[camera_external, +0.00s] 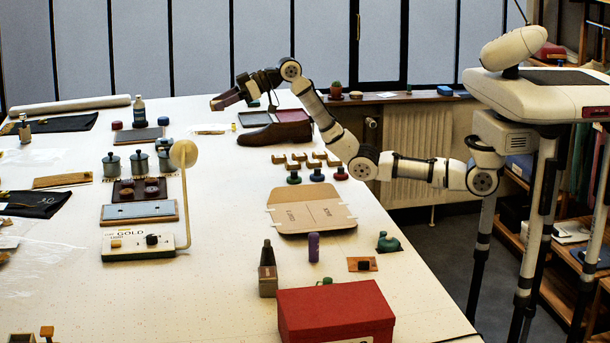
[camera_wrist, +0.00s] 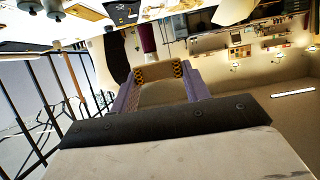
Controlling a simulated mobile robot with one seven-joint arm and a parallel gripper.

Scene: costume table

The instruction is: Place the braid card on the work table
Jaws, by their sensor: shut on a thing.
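My gripper (camera_external: 226,99) is at the far end of the long white work table (camera_external: 235,215), raised above its surface. It is shut on a flat tan piece, which seems to be the braid card (camera_wrist: 163,93); in the wrist view it lies between the two mauve fingers, with yellow-and-black patterned patches at its far end. In the external view the card is small and mostly merges with the fingers. A gap shows between the gripper and the tabletop.
A brown shoe form (camera_external: 275,134) and a dark-framed tray (camera_external: 258,118) stand near the gripper. Bottles, grey pots (camera_external: 139,161) and a GOLD-labelled device (camera_external: 138,246) are to the left. A red box (camera_external: 336,313) is at the front. Bare tabletop shows around the middle.

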